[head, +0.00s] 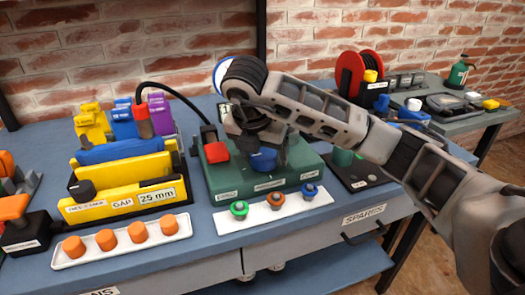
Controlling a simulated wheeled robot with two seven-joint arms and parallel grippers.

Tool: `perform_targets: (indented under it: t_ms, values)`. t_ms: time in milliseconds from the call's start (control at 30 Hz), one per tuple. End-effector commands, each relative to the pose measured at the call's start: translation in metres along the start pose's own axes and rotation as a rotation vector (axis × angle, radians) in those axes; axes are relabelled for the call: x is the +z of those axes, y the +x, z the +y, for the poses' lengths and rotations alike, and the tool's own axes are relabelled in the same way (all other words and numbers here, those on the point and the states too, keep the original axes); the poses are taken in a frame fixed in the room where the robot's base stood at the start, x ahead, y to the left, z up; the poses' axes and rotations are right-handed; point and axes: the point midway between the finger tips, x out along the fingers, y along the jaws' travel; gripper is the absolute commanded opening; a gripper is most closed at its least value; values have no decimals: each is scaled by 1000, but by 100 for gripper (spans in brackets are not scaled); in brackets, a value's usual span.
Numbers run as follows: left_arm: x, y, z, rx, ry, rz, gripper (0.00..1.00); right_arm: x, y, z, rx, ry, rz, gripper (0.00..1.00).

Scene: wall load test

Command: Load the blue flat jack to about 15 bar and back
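A blue slab (122,150), which looks like the blue flat jack, lies in the yellow test block (120,192) labelled "GAP 25 mm". A black hose runs from a red and black connector (143,122) behind the block to the green pump unit (225,178). The unit has a red block (216,152) and a blue knob (263,160). My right gripper (258,140) is over the unit, just above the knob; I cannot tell whether it touches it. Its fingers are dark and partly hidden. A blue-rimmed round dial (222,75) is mostly hidden behind it. My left gripper is out of view.
A white strip (275,212) with green, orange and blue knobs lies in front of the unit. A white tray (122,240) holds several orange plugs. Yellow, blue and purple pieces (122,118) stand behind the block. A red reel (360,75) stands at the back right.

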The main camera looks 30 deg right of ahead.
Motion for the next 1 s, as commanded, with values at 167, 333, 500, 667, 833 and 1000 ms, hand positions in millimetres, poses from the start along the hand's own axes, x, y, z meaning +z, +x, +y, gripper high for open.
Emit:
perform_targets:
  t_ms: [167, 333, 500, 667, 833, 1000]
  values:
    - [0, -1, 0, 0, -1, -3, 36, 0, -1, 0, -2, -2, 1, 74]
    - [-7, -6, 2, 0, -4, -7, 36, 2, -20, 0, 1, -3, -2, 74]
    - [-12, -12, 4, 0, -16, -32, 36, 4, -60, 0, 3, -3, -5, 74]
    - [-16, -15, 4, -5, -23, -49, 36, 3, -99, 1, 4, -2, -5, 74]
    - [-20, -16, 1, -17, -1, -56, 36, 2, -133, 0, 2, -2, -3, 74]
    - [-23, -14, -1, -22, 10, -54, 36, 1, -153, 0, 1, -1, -1, 74]
